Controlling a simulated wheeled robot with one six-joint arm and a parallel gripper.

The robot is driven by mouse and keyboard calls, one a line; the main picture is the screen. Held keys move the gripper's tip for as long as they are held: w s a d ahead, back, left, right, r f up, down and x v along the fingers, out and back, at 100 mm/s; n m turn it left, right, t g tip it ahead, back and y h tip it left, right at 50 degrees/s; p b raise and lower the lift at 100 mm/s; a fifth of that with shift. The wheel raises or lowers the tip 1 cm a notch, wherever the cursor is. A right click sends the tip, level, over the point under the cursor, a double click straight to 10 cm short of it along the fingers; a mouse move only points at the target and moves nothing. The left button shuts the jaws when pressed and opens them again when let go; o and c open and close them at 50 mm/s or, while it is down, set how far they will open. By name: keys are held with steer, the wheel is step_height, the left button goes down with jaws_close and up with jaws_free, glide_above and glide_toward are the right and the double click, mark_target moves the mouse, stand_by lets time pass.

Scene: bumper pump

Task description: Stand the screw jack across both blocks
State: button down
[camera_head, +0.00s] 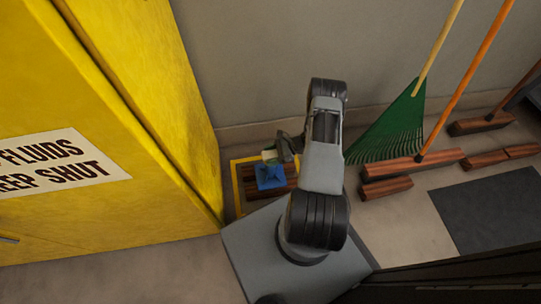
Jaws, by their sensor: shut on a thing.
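The blue screw jack (270,178) is at the left of my arm, over the brown wooden blocks (249,188). The blocks lie inside a yellow-outlined square on the floor. My gripper (277,153) is at the far side of the jack and is shut on it. A small pale and green part shows beside the fingers; I cannot tell what it belongs to. The jack hides the middle of the blocks. Whether the jack touches them is too small to tell.
A tall yellow cabinet (95,130) stands close on the left of the yellow-outlined square (237,181). The wall is behind. A green rake (392,130), a broom (412,163) and more wooden pieces (386,188) are on the right. A dark mat (490,212) lies on the floor.

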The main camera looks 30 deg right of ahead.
steer(key=shift+f+b, duration=0.3)
steer(key=shift+c, duration=0.9)
jaws_free()
